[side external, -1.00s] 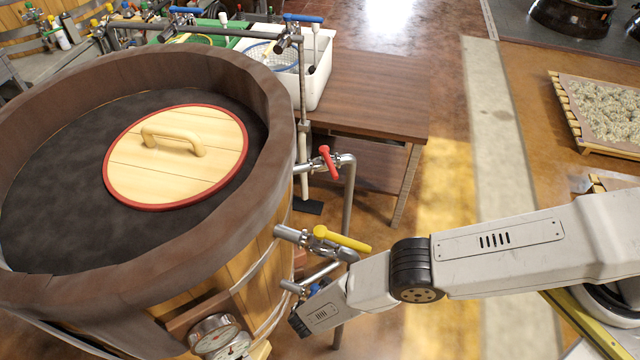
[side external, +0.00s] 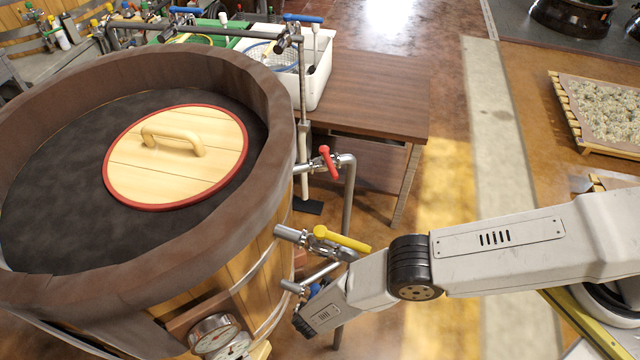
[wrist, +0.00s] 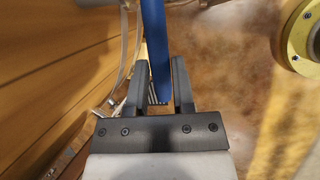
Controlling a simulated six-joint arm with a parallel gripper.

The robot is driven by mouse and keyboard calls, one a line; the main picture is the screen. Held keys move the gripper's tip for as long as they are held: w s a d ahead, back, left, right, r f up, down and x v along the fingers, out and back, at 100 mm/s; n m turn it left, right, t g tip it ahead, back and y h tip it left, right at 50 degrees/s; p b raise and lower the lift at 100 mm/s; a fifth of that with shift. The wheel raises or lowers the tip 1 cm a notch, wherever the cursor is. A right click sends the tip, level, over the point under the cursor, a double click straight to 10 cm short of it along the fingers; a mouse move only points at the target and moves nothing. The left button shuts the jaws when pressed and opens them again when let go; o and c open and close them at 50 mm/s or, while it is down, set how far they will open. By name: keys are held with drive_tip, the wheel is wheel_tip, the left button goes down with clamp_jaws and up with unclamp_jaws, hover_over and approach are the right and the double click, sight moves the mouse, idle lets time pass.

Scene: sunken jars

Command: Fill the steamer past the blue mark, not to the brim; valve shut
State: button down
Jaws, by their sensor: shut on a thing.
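The wooden vat (side external: 275,100), which I take for the steamer, has a thick dark rim. A round wooden lid (side external: 180,180) with a red edge lies on dark material inside it. No water level or blue mark shows. My gripper (wrist: 160,62) is low beside the vat's right wall, shut on a long blue valve handle (wrist: 154,30) that runs between its fingers. In the side view the gripper mostly hides this handle, and the valve's setting cannot be told. Above it on the vat's pipework are a yellow-handled valve (side external: 342,239) and a red-handled valve (side external: 327,162).
Round gauges (side external: 213,335) sit low on the vat's front. A vertical pipe (side external: 348,205) stands close to my gripper. A brown table (side external: 375,95) with a white tub (side external: 318,85) stands behind. Open floor lies to the right of the pipes.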

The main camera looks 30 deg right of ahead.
drive_tip(key=shift+s, duration=0.1)
drive_tip(key=shift+s+d+n+y, duration=0.4)
drive_tip(key=shift+d+n, duration=0.25)
drive_tip(key=shift+n, duration=0.5)
drive_tip(key=shift+s+d+n+y, duration=0.35)
drive_tip(key=shift+d+n+y, duration=0.3)
drive_tip(key=shift+n, duration=0.45)
drive_tip(key=shift+s+d+n+y, duration=0.35)
drive_tip(key=shift+d+n, duration=0.35)
drive_tip(key=shift+n, duration=0.45)
drive_tip(key=shift+d+n, duration=0.2)
drive_tip(key=shift+n, duration=0.1)
drive_tip(key=shift+c, duration=2.3)
unclamp_jaws()
drive_tip(key=shift+r, duration=0.15)
